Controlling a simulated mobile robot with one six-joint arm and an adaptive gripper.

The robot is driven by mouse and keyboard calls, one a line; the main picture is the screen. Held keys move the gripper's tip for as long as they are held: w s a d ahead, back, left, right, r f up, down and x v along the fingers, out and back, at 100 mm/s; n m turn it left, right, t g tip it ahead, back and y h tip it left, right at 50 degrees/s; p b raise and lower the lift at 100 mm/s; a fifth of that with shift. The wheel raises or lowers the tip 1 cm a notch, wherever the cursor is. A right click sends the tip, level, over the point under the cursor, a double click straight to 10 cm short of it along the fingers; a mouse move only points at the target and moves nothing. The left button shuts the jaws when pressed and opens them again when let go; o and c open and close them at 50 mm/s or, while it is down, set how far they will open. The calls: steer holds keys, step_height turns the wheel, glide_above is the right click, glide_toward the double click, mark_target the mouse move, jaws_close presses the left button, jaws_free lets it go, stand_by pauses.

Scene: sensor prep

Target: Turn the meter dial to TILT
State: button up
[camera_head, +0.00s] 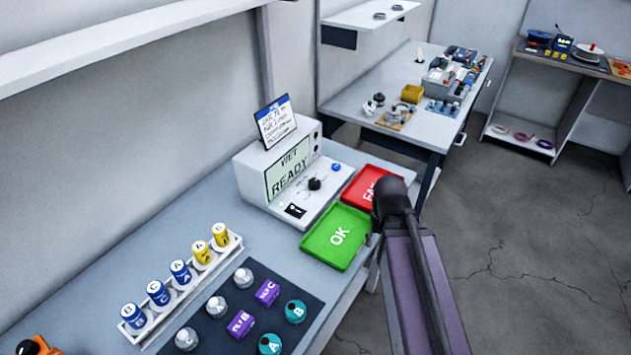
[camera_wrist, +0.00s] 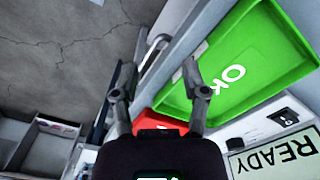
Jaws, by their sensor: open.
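The meter (camera_head: 248,172) is a white box at the back of the near bench. Its upright screen (camera_head: 288,172) reads READY under a short word I cannot read surely. A black dial knob (camera_head: 315,184) sits on its sloped front; its pointer and any TILT mark are too small to read. In the wrist view the screen (camera_wrist: 265,158) shows upside down at the lower right, and the dial is not clearly seen. My gripper (camera_wrist: 158,72) is open and empty, near the green tray and apart from the meter. In the head view my arm hides it.
A green OK tray (camera_head: 322,252) and a red tray (camera_head: 361,181) lie beside the meter. A note card (camera_head: 275,121) stands on the meter. A rack of labelled vials (camera_head: 127,333) and a dark mat (camera_head: 213,290) with several parts lie to the left.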

steer(key=o, duration=0.3)
steer(key=shift+w, duration=0.1)
steer(key=shift+o, duration=0.3)
steer(key=shift+w+a+r, duration=0.15)
steer(key=shift+w, duration=0.1)
step_height(320, 180, up, 12)
steer(key=n+p, duration=0.3)
steer(key=p, duration=0.9)
glide_above(314, 182)
steer(key=shift+w+f, duration=0.1)
steer(key=shift+f, duration=0.1)
steer(key=shift+f, duration=0.15)
step_height(314, 182, down, 14)
steer(key=b, duration=1.4)
steer(key=shift+r, duration=0.25)
